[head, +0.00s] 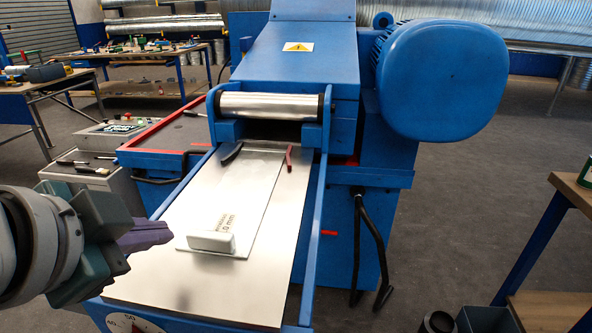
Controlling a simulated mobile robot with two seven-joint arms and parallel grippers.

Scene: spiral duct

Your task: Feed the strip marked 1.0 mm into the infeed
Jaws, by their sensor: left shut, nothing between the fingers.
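A flat metal strip (247,190) lies on the infeed table (165,285) of the blue machine. Its far end reaches toward the dark infeed slot (270,131) under the shiny roller (268,106); I cannot tell whether it enters. Its near end bears a printed mark ending in "0 mm", and the first digit is not clear. A pale block (211,241) sits at that end. My left gripper (165,232) is shut and empty, just left of the strip's near end and apart from it. My right gripper is out of view.
A dark piece (232,153) and a red piece (289,158) lie either side of the strip's far part. A blue rail (312,230) edges the table's right side. A red-edged bench (165,140) and a control box (115,130) stand left. A dial (135,323) shows below.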

